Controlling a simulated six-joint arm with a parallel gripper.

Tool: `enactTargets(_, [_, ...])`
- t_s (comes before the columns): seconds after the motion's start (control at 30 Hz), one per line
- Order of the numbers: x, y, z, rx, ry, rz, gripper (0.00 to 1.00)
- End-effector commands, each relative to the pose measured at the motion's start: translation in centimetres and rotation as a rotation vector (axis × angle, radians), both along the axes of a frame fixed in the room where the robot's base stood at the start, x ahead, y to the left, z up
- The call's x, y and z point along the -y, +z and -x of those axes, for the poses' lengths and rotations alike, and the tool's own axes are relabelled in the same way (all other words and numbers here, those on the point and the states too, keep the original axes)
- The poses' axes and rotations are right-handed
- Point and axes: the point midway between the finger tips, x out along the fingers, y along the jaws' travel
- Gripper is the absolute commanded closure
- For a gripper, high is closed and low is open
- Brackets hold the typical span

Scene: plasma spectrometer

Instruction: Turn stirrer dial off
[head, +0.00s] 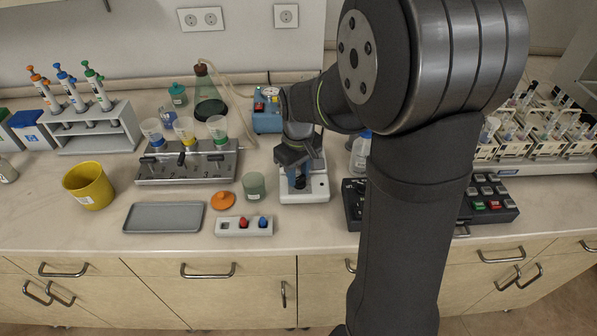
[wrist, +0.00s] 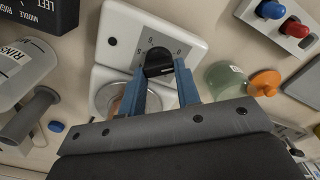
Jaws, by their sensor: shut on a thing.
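The stirrer (head: 309,186) is a white unit on the bench at the middle of the head view. In the wrist view its white front panel (wrist: 118,42) carries a black dial (wrist: 157,60) with markings around it. My gripper (wrist: 160,75) is over the panel with its blue fingers shut on the dial, one on each side. In the head view my gripper (head: 297,180) reaches down onto the front part of the stirrer and hides the dial. The stirrer's round metal plate (wrist: 112,97) shows partly behind the fingers in the wrist view.
A greenish beaker (head: 254,186) and an orange lid (head: 222,200) stand just left of the stirrer. A small block with red and blue knobs (head: 231,231) lies in front.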

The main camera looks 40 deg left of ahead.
Motion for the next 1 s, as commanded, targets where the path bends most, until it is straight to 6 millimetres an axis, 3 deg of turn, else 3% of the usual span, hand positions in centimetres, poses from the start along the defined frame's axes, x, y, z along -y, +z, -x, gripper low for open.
enactTargets(0.3, [-0.1, 0.1, 0.0, 0.001, 0.000, -0.004, 0.93])
enactTargets(0.33, [-0.1, 0.1, 0.0, 0.001, 0.000, -0.004, 0.64])
enactTargets(0.4, [-0.1, 0.1, 0.0, 0.001, 0.000, -0.003, 0.50])
enactTargets(0.43, [-0.1, 0.1, 0.0, 0.001, 0.000, -0.003, 0.48])
enactTargets(0.77, [-0.1, 0.4, 0.0, 0.001, 0.000, -0.002, 0.48])
enactTargets(1.0, [-0.1, 4.2, -0.1, 0.004, 0.000, -0.007, 0.48])
